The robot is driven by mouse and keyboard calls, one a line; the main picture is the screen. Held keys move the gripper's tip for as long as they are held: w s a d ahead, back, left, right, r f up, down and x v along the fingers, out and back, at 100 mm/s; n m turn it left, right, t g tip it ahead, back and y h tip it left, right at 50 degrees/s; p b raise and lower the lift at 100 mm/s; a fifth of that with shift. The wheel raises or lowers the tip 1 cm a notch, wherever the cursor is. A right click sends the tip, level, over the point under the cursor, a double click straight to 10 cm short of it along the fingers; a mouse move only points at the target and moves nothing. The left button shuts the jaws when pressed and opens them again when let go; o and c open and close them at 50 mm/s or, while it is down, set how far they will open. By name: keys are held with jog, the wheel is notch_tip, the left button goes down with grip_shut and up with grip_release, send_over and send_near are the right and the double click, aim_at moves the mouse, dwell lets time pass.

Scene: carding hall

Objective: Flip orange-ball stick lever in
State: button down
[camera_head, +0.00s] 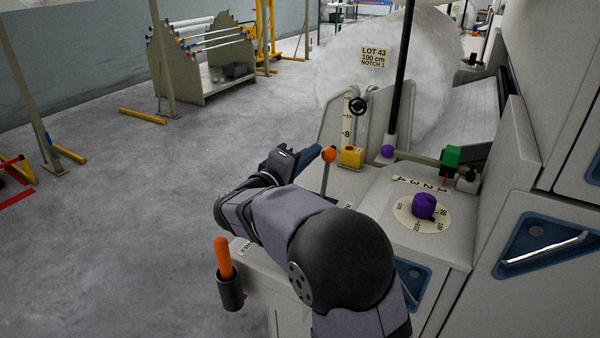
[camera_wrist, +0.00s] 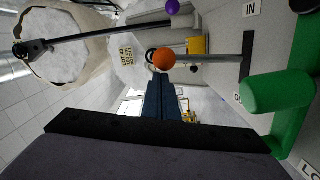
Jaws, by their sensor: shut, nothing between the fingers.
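The orange-ball stick lever has an orange ball (camera_head: 328,155) on a thin grey rod that stands up from the machine's top. In the wrist view the ball (camera_wrist: 163,59) lies just beyond my fingertips, and its rod runs right to a dark slot (camera_wrist: 247,57). An "IN" label (camera_wrist: 252,9) sits above that slot; another label below it is partly hidden by a green part. My gripper (camera_head: 314,153) is shut and empty, with its blue fingers just left of the ball. The fingers also show in the wrist view (camera_wrist: 161,84). I cannot tell whether they touch the ball.
A yellow block (camera_head: 352,157) stands close right of the lever. A purple knob (camera_head: 424,205) on a dial and a green block (camera_head: 451,157) on a bar are further right. An orange-handled tool sits in a dark cup (camera_head: 230,292) at the front. Open floor lies left.

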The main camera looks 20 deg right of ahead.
jog(key=s+d+m+b, duration=0.1)
jog(key=b, duration=0.1)
jog(key=s+d+f+m+b, duration=0.1)
jog(key=m+b, duration=0.1)
jog(key=b, duration=0.1)
jog(key=s+d+m+b, duration=0.2)
jog(key=b, duration=0.5)
jog(key=shift+s+d+r+b, duration=0.1)
jog(key=shift+s+d+b, duration=0.1)
jog(key=shift+b, duration=0.2)
jog(key=shift+s+d+m+y, duration=0.1)
jog(key=shift+d+m+y, duration=0.05)
jog(key=shift+m+y, duration=0.15)
jog(key=s+a+r, duration=0.3)
jog(key=s+a, duration=0.1)
jog(key=a, duration=0.7)
jog(key=shift+s+p, duration=0.2)
jog(key=shift+p, duration=0.25)
jog(key=shift+w, duration=0.1)
